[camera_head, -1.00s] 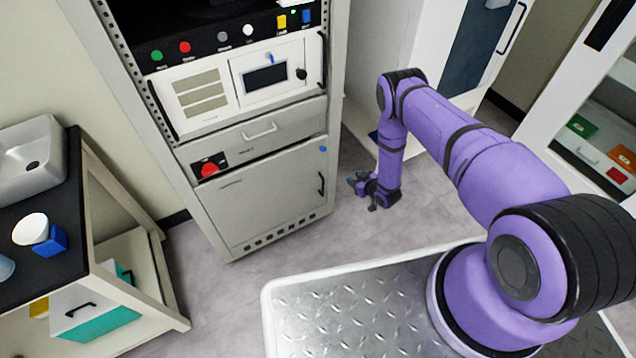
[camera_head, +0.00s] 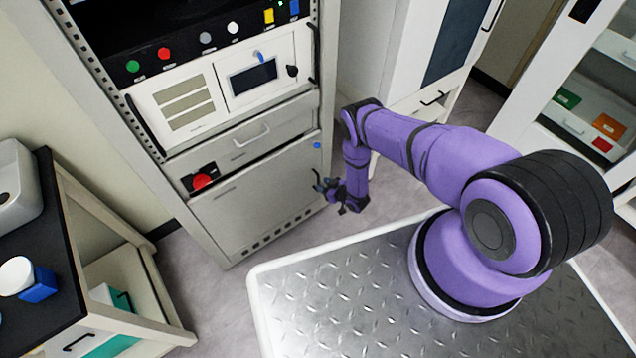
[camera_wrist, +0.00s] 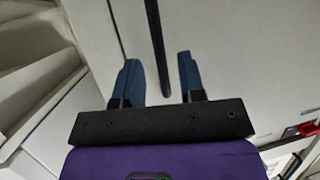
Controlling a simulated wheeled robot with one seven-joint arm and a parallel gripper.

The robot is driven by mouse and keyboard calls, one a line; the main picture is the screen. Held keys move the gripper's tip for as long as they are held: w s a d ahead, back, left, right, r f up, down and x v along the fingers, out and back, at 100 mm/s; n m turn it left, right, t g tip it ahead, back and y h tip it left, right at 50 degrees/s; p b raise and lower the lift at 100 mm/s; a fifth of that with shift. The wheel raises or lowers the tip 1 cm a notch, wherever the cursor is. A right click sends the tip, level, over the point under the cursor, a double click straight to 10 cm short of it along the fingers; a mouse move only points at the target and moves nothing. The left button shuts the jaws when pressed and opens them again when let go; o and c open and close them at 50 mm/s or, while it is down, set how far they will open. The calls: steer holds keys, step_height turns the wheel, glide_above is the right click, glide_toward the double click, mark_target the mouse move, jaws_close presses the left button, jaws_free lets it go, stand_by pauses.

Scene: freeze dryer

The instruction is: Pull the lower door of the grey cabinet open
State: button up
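The grey cabinet's lower door (camera_head: 255,205) is a flat grey panel below a drawer, and it looks shut. Its dark vertical handle (camera_head: 317,184) is at the door's right edge, partly hidden by my gripper (camera_head: 330,188). In the wrist view the handle (camera_wrist: 157,45) shows as a dark bar that runs down between the two blue fingers of my gripper (camera_wrist: 158,75). The fingers are apart, with a gap on both sides of the bar. I cannot tell how deep the bar lies between the fingertips.
A red rotary switch (camera_head: 202,181) sits at the door's upper left, and a drawer with a handle (camera_head: 252,137) is above. A black-topped bench (camera_head: 45,250) stands at the left. A white cabinet (camera_head: 400,60) stands behind my arm. Floor is clear before the door.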

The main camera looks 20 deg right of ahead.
mark_target(318, 182)
steer(key=shift+x, duration=1.85)
jaws_close()
